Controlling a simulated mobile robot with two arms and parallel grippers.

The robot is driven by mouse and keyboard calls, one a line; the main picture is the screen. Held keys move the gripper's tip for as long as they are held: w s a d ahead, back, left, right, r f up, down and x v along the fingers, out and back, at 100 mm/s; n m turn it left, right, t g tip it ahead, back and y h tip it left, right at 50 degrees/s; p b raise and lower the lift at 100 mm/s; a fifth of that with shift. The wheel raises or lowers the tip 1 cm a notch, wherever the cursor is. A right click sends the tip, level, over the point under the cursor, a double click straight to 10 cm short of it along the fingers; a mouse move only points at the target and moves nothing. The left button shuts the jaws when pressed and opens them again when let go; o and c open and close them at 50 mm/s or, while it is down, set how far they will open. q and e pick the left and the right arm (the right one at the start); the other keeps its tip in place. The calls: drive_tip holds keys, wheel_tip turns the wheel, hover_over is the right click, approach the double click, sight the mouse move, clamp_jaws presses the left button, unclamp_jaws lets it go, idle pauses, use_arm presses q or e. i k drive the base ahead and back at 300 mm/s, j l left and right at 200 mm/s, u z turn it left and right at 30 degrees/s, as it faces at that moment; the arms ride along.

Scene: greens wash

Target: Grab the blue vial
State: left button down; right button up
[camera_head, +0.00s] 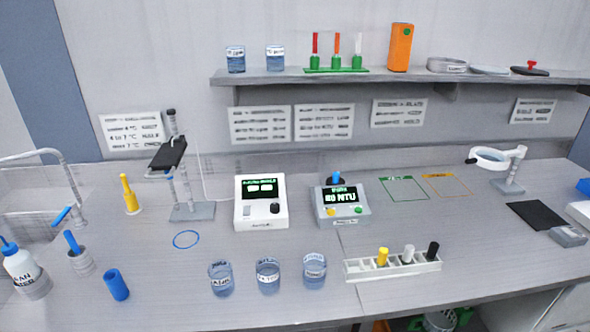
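A small blue piece (337,178), which looks like a vial's cap, stands up from the top of the grey meter (359,211); whatever is below it is hidden inside the meter. The meter's screen appears to read "80 NTU". A white rack (353,270) at the front holds vials with a yellow cap (383,256), a white cap (408,252) and a black cap (433,250). A separate blue cylinder (117,284) stands at the front left. Neither of my grippers is in view.
A white meter (261,222) stands left of the grey one. Several glass beakers (268,277) stand along the front. A sensor stand (191,211), wash bottle (22,265) and sink (30,228) are at the left. A magnifier lamp (492,158) is at the right. Bench right of the rack is clear.

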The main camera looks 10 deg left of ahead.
sight(336, 178)
drive_tip(key=i+l+z, duration=0.15)
drive_tip(key=i+l, duration=0.2)
drive_tip(key=l, duration=0.15)
drive_tip(key=i+l+z, duration=0.15)
drive_tip(key=i+l, duration=0.2)
drive_tip(key=l, duration=0.15)
